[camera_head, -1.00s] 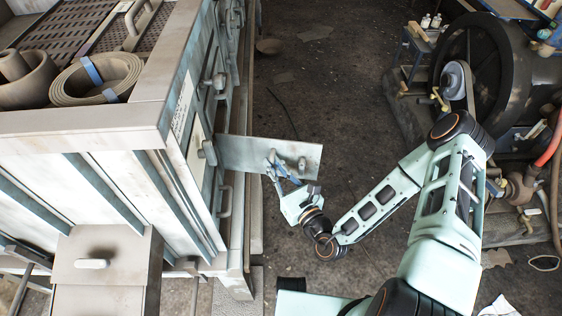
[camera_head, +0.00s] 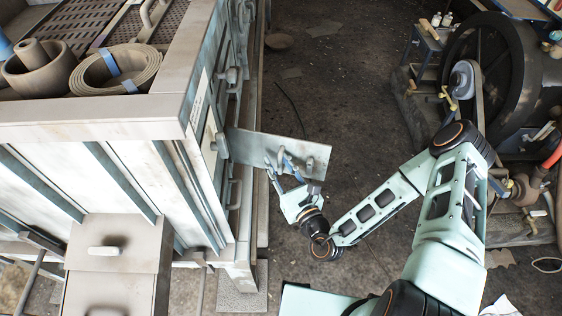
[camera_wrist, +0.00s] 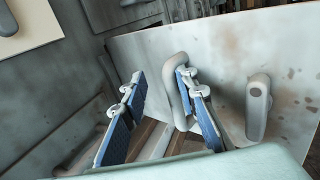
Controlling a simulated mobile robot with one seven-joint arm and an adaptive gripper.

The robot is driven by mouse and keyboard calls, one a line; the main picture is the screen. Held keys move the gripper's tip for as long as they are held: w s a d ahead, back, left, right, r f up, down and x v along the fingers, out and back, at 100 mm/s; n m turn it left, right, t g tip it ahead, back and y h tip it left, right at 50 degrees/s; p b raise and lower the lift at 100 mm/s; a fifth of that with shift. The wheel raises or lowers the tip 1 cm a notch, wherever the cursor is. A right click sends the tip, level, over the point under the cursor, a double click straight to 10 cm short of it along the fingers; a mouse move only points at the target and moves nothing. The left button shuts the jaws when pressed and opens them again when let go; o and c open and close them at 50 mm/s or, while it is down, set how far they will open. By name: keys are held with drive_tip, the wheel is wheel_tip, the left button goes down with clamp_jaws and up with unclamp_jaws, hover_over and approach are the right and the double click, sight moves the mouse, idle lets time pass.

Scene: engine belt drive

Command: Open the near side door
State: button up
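The near side door (camera_head: 248,147) is a grey metal plate that stands swung out from the side of the large pale cabinet (camera_head: 150,110). It also fills much of the wrist view (camera_wrist: 225,55). Its looped handle (camera_wrist: 178,85) shows there, with a rounded latch (camera_wrist: 257,105) to its right. My gripper (camera_head: 277,166) is at the door's lower face by the handle. In the wrist view, its blue-padded fingers (camera_wrist: 160,105) are spread apart. The handle bar lies between them, close to the right finger; contact cannot be told.
Belt coils (camera_head: 118,70) lie on top of the cabinet. A box with a pale handle (camera_head: 110,260) stands at the front left. A large dark flywheel machine (camera_head: 500,75) is at the right. Dark floor (camera_head: 320,80) lies open beyond the door.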

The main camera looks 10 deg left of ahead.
drive_tip(key=shift+o, duration=0.6)
drive_tip(key=shift+d, duration=0.1)
drive_tip(key=shift+s+d, duration=0.15)
drive_tip(key=shift+s, duration=0.05)
drive_tip(key=v, duration=0.7)
